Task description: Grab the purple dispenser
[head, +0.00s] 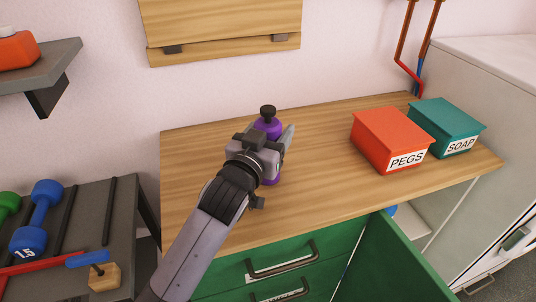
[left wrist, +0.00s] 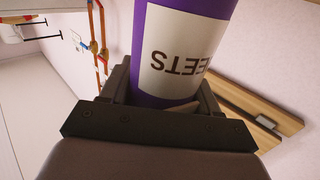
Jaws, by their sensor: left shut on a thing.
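The purple dispenser (head: 267,127) stands on the wooden counter in the head view, with a dark cap on top. My left gripper (head: 272,150) is at it, shut around its body and hiding most of it. In the left wrist view the dispenser (left wrist: 160,86) sits between the fingers of the left gripper (left wrist: 165,95), with part of a white label showing the letters "EETS" turned over. Whether its base touches the counter is hidden by the arm. My right gripper is in neither view.
A red PEGS box (head: 383,140) and a teal SOAP box (head: 447,124) stand on the right of the wooden counter (head: 320,165). A green door (head: 388,262) is open below. Dumbbells (head: 40,215) lie on a rack at left. A wall shelf (head: 45,70) is upper left.

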